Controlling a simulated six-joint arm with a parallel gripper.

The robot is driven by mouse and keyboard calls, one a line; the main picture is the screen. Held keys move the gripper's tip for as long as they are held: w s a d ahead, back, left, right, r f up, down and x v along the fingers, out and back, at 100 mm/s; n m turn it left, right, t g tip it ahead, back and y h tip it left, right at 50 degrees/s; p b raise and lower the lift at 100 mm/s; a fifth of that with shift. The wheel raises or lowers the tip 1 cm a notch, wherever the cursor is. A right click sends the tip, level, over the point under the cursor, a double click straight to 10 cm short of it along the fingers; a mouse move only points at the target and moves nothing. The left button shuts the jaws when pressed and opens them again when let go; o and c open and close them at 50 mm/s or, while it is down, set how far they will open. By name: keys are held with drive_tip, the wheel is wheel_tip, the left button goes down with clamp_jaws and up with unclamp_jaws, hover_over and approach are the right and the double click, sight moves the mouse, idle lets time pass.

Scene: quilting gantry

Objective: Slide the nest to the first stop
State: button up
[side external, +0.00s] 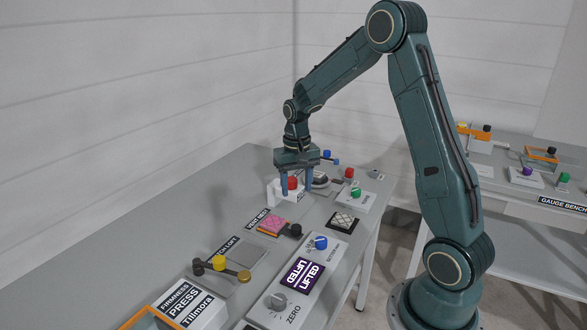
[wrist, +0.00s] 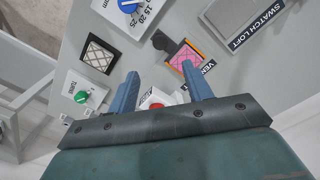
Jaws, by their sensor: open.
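The nest (side external: 273,225) is an orange-edged holder with a pink patterned swatch, beside a label ending in "NEST". A black knob (side external: 296,230) stands at its right side. In the wrist view the nest (wrist: 186,57) lies near the right fingertip, with the black handle (wrist: 161,40) beside it. My gripper (side external: 297,192) points down with its fingers apart and nothing held. In the side view it is behind the nest, over a white block with a red knob (side external: 292,183). In the wrist view that red knob (wrist: 156,106) is partly hidden by my gripper. No marked stop is readable.
A black-framed patterned swatch (side external: 342,221) and a green-knobbed block (side external: 355,193) lie to the right. Bare bench lies left of the nest.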

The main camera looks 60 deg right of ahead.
sight(297, 226)
drive_tip(key=shift+f, duration=0.1)
wheel_tip(297, 226, down, 14)
drive_tip(key=shift+r, duration=0.25)
idle(0.5)
drive_tip(key=shift+d, duration=0.1)
clamp_jaws()
